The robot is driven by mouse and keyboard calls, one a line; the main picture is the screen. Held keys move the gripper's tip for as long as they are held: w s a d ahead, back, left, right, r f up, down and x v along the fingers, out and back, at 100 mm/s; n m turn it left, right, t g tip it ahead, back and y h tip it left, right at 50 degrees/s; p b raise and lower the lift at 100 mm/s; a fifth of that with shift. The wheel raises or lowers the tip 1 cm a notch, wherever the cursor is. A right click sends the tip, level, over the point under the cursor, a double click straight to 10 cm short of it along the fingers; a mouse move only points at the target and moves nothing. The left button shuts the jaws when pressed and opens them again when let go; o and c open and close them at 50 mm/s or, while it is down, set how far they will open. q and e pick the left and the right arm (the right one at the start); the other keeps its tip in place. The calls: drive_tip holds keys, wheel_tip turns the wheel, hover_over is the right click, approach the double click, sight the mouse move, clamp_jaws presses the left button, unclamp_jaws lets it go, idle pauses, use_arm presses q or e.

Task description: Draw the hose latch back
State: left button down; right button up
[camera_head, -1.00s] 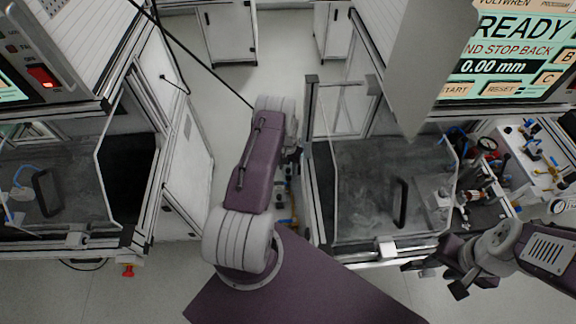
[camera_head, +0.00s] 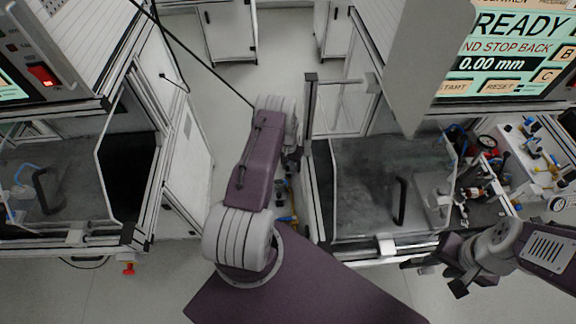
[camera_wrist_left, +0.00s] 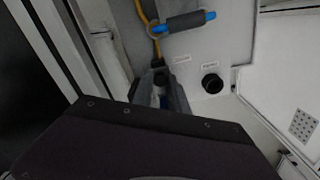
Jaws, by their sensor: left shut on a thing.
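In the left wrist view my left gripper (camera_wrist_left: 162,92) is shut on a small part with a blue bit between the fingers, seemingly the hose latch (camera_wrist_left: 163,102). The fingers hide most of it.
A grey cylinder with blue ends (camera_wrist_left: 190,21) crosses the panel above the fingers. A black round knob (camera_wrist_left: 212,83) is right of them. The right machine has a clear door with a black handle (camera_head: 401,201). A left machine cabinet (camera_head: 180,150) flanks the aisle.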

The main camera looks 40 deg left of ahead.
use_arm(q)
drive_tip(key=shift+r, duration=0.1)
idle(0.8)
drive_tip(key=shift+s+d+r+p, duration=0.15)
drive_tip(key=shift+s+d+p, duration=0.8)
drive_tip(key=shift+s+p, duration=0.15)
drive_tip(key=shift+s+d, duration=0.1)
drive_tip(key=shift+s, duration=0.1)
drive_tip(key=shift+f, duration=0.25)
drive_tip(key=c, duration=1.3)
unclamp_jaws()
drive_tip(key=shift+r, duration=0.1)
wheel_tip(320, 180, up, 9)
drive_tip(key=shift+b, duration=1.1)
